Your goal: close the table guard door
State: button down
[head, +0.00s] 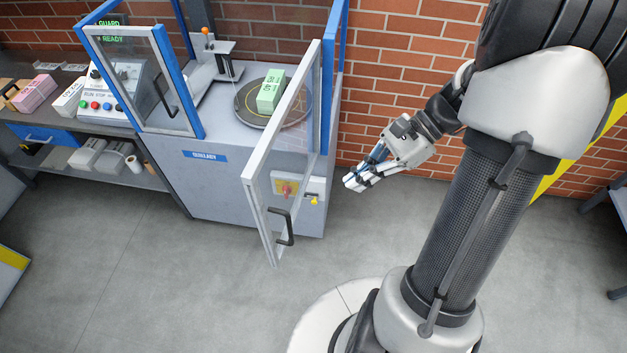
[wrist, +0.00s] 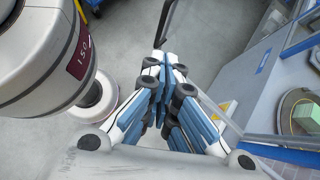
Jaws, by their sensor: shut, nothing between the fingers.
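The table guard door (head: 256,215), a clear panel in a pale grey frame, stands swung open, jutting out from the right side of the guarded table (head: 215,185). Its black handle (head: 289,228) is near the free edge. My gripper (head: 347,184) is right of the door, apart from the handle in the head view, with its fingers shut and empty. In the wrist view my gripper (wrist: 168,62) points toward a dark bar (wrist: 165,22), probably the handle. A pale frame bar (wrist: 218,112) passes to the right of the fingers.
A second clear panel (head: 143,85) with a handle covers the table's left front. A green block (head: 271,91) lies on the round turntable (head: 247,101) inside. A bench with a button box (head: 112,98) stands left. A brick wall (head: 390,75) is behind. The floor in front is clear.

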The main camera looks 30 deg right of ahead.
jog(key=a+r+b+x, duration=0.1)
jog(key=r+b+x, duration=0.1)
jog(key=x, duration=1)
jog(key=shift+a+f+b, duration=0.3)
jog(key=shift+a+b, duration=0.35)
jog(key=shift+b, duration=0.05)
jog(key=shift+w, duration=0.1)
